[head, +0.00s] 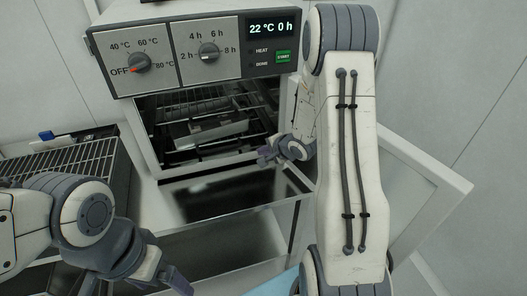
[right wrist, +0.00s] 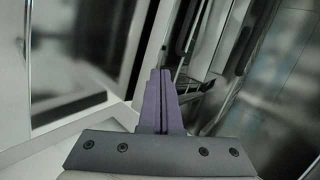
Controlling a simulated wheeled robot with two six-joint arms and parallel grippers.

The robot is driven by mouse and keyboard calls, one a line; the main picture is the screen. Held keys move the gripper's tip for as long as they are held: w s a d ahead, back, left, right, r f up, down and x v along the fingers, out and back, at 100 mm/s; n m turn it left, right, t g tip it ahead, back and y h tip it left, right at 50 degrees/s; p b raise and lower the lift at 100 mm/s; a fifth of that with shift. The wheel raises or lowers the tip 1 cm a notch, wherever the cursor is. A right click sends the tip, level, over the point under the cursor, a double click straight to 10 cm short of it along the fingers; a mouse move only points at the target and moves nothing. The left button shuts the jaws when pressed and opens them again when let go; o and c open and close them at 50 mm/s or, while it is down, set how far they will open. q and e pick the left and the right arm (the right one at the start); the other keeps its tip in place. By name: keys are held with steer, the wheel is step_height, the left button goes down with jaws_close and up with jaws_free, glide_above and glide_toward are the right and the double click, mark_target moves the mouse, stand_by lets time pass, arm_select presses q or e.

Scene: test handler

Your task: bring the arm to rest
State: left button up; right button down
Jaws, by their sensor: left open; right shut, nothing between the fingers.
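My right arm (head: 345,150) stretches forward across the right of the head view. Its gripper (head: 266,155) is in front of the oven's open chamber, near its right side. In the right wrist view, the purple fingers (right wrist: 160,95) are together with nothing between them. My left arm (head: 85,215) comes in at the lower left. Its gripper (head: 137,282) is low at the bottom edge, open, and partly cut off by the frame. No object shows in it.
The oven (head: 200,90) has racks and a grey tray-like thing (head: 208,130) inside. Its display (head: 271,29) reads 22 °C 0 h. A wire rack (head: 75,155) stands at left. A pale panel (head: 425,190) sticks out at right, beside my right arm.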

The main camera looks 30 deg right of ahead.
steer(key=s+a+r+n+g, duration=0.1)
steer(key=s+a+r+n, duration=0.15)
steer(key=a, duration=0.25)
steer(key=s+a+r+n+g+h, duration=0.1)
steer(key=s+a+r+n, duration=0.1)
steer(key=a+n, duration=0.25)
steer(key=s+a+r+n+g, duration=0.1)
steer(key=s+a+r+n, duration=0.2)
steer(key=a, duration=0.3)
steer(key=s+a+r+n+g, duration=0.2)
steer(key=s+a+n, duration=0.3)
steer(key=s, duration=0.7)
steer(key=s+a+r+n+g, duration=0.2)
steer(key=s+a+n+g, duration=0.2)
steer(key=s+n, duration=0.4)
steer(key=s+a, duration=0.1)
steer(key=s, duration=0.3)
steer(key=shift+s+r+n+g+b, duration=0.15)
steer(key=shift+s+n+g+b, duration=0.15)
steer(key=shift+s+b, duration=0.05)
